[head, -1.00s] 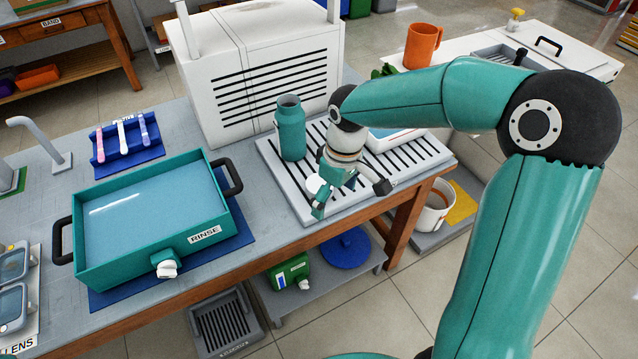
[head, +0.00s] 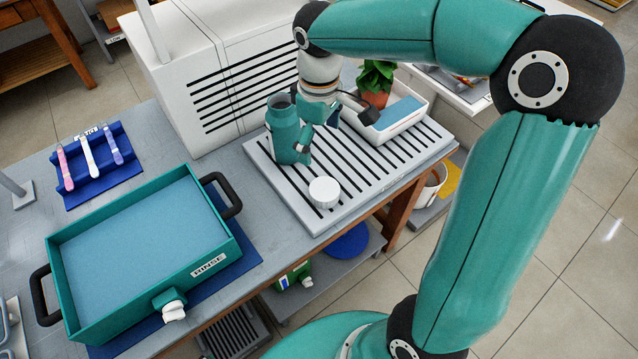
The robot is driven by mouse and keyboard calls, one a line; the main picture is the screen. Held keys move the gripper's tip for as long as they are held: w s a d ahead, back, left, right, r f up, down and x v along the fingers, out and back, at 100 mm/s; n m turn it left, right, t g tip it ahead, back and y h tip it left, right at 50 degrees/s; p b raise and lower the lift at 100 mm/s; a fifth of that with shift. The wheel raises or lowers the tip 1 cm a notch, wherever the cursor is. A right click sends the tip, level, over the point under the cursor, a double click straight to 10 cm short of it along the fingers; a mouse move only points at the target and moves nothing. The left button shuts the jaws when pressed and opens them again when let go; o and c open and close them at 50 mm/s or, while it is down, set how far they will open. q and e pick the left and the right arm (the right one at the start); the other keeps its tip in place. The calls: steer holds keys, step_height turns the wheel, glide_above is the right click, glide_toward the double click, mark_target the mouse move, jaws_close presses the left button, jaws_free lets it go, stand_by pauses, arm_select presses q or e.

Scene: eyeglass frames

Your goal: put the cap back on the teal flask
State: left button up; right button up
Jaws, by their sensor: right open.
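The teal flask (head: 281,133) stands upright at the left side of the slatted drain board, its dark mouth open at the top. The white round cap (head: 324,192) lies on the board in front of the flask and apart from it. My right gripper (head: 334,132) is open, above the board just right of the flask. One finger overlaps the flask's right side in the head view; I cannot tell if it touches. The other finger is out to the right. No cap is in the gripper. My left gripper is not in view.
The white slotted machine (head: 205,75) stands behind the drain board (head: 375,172). A white tray (head: 405,125) with a blue inside and a potted plant (head: 374,85) are at the board's back right. The teal rinse tub (head: 205,262) is to the left. The bench's front edge is close.

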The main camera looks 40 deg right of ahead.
steer(key=shift+s+d, duration=0.1)
steer(key=shift+d, duration=0.05)
glide_toward(325, 188)
steer(key=f, duration=0.5)
steer(key=shift+w+a+f, duration=0.1)
steer(key=shift+w+a, duration=0.2)
steer(key=shift+a, duration=0.05)
steer(key=shift+s+d+f, duration=0.15)
steer(key=shift+f, duration=1.15)
steer(key=shift+s+d+f, duration=0.1)
steer(key=shift+f, duration=1.2)
